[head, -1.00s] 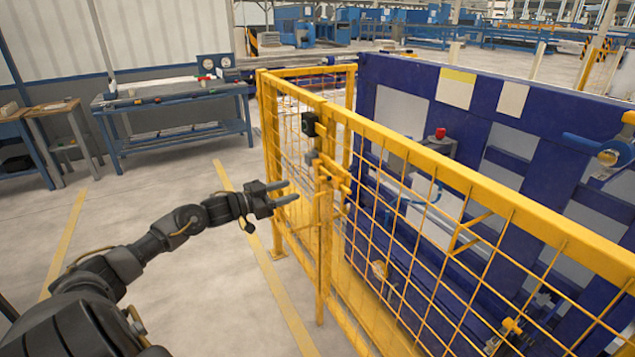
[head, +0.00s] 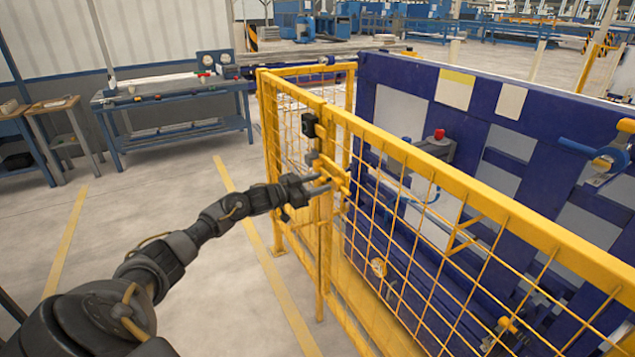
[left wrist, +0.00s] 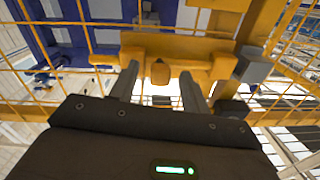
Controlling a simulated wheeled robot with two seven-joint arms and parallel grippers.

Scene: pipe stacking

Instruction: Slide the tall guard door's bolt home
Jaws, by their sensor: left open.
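The yellow mesh guard (head: 460,179) stands in front of the blue machine, with an upright frame bar (head: 325,225) at the seam between two panels. The bolt (head: 338,180) is a yellow fitting on this bar, partly hidden by my gripper. In the left wrist view, a small yellow knob (left wrist: 160,72) stands on a wide yellow plate (left wrist: 205,58). My left gripper (head: 325,184) is open at the bolt, its two fingers on either side of the knob. I cannot tell whether they touch it. My right gripper is not in view.
A black box (head: 309,125) sits on the frame above the bolt. The blue machine (head: 520,105) with a red button (head: 439,134) is behind the mesh. A workbench (head: 175,95) stands at the back left. The floor left of the guard is clear.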

